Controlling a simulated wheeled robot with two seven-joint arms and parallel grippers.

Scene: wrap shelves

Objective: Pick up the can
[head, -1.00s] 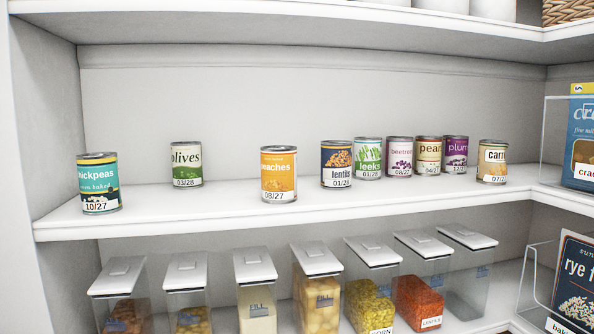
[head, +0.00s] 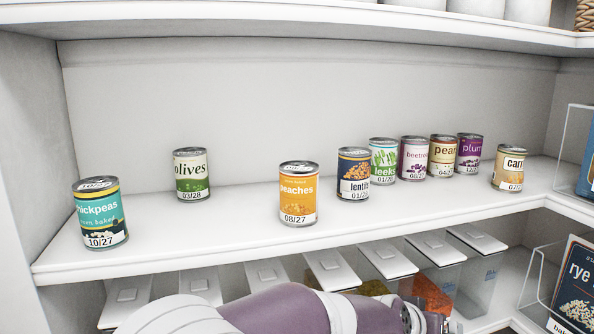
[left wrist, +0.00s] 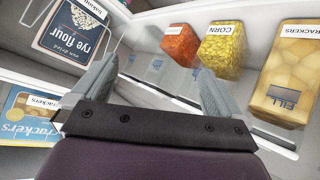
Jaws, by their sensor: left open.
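Several labelled cans stand upright and apart or in a loose row on the middle shelf (head: 240,235) in the head view. From left they are chickpeas (head: 99,213), olives (head: 191,176), peaches (head: 298,194), lentils (head: 354,174), leeks (head: 384,160), beetroot (head: 414,158), pear (head: 442,156), plum (head: 469,153) and carrots (head: 509,168). My left arm crosses the bottom of the head view, below the shelf edge. My left gripper (left wrist: 155,88) is open and empty in the left wrist view, with no can between its fingers. My right gripper is out of view.
Below the cans, a row of lidded clear containers (head: 332,268) is partly hidden by my arm. A rye flour box (head: 578,283) in a clear bin stands at lower right. Yellow corn (left wrist: 222,48) shows in the left wrist view. The shelf front around peaches is clear.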

